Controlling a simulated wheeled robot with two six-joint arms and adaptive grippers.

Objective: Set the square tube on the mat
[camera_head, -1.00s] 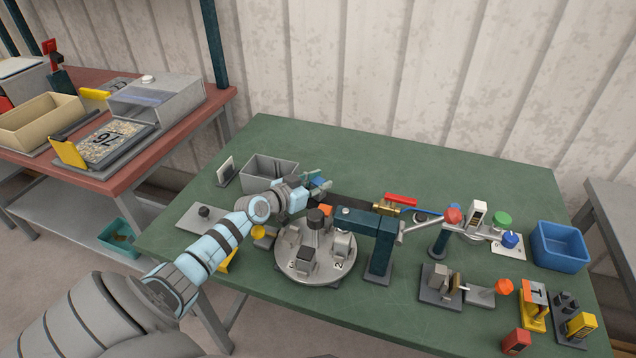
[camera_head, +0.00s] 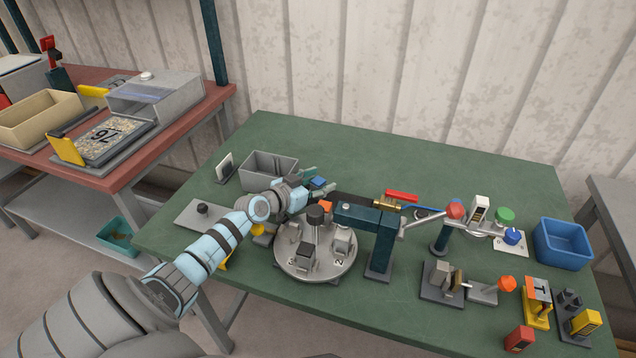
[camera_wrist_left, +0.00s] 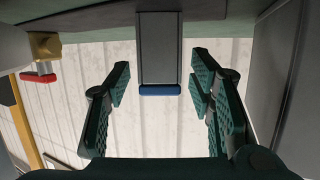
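A grey square-sided piece with a blue end (camera_wrist_left: 160,52), which looks like the square tube, shows in the left wrist view between my left fingers. A gap shows on each side of it. In the head view a small blue patch (camera_head: 318,183) shows at my left fingertips; most of the piece is hidden there. My left gripper (camera_head: 311,181) is open over the green table behind the round turntable; its spread fingers also show in the left wrist view (camera_wrist_left: 160,70). I cannot clearly tell the mat; a dark strip (camera_head: 352,200) lies right of the gripper. My right gripper is out of view.
A grey bin (camera_head: 262,184) stands behind my left wrist. The numbered turntable (camera_head: 318,262) and a dark teal post with an arm (camera_head: 381,250) stand in front. A brass valve with a red handle (camera_head: 400,197) lies right. A blue bin (camera_head: 561,245) stands far right.

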